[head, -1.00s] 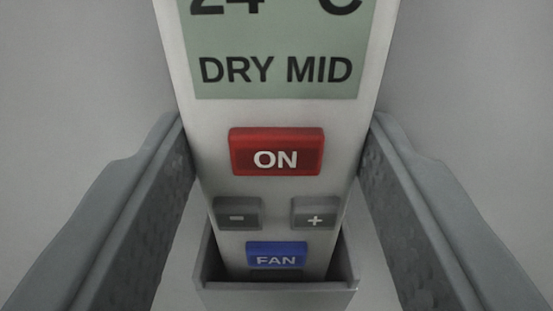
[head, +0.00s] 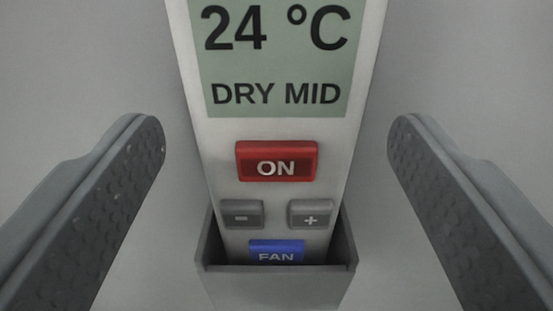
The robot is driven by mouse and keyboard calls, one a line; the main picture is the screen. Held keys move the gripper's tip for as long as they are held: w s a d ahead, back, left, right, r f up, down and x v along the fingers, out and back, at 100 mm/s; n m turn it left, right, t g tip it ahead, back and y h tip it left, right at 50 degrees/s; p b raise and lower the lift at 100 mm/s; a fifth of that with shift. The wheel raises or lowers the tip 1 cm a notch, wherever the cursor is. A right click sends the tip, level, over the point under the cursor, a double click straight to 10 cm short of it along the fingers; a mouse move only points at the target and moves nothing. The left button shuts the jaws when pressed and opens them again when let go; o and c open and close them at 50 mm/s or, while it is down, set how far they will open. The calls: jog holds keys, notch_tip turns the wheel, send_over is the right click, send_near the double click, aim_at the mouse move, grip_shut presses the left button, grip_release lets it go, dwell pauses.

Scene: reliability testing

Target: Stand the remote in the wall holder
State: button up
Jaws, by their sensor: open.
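The white remote (head: 220,150) stands upright in the middle of the head view, its top cut off by the upper edge. Its screen reads 24 °C and DRY MID, above a red ON button, grey minus and plus buttons and a blue FAN button. Its lower end sits inside the grey wall holder (head: 277,287), whose front wall hides the lower part of the FAN button. My gripper (head: 276,140) is open, with one finger on each side of the remote and a clear gap on both sides.
The plain grey wall (head: 470,70) fills the background behind the remote and holder. The room to the left and right of the remote is free apart from my fingers. No other objects show.

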jog(key=s, duration=1.6)
jog(key=shift+s, duration=0.4)
jog(key=s+f, duration=0.2)
jog(key=s, duration=1.5)
jog(key=s+f, duration=0.2)
jog(key=s, duration=1.5)
jog(key=shift+s+f+g, duration=0.25)
jog(key=shift+f+g, duration=0.05)
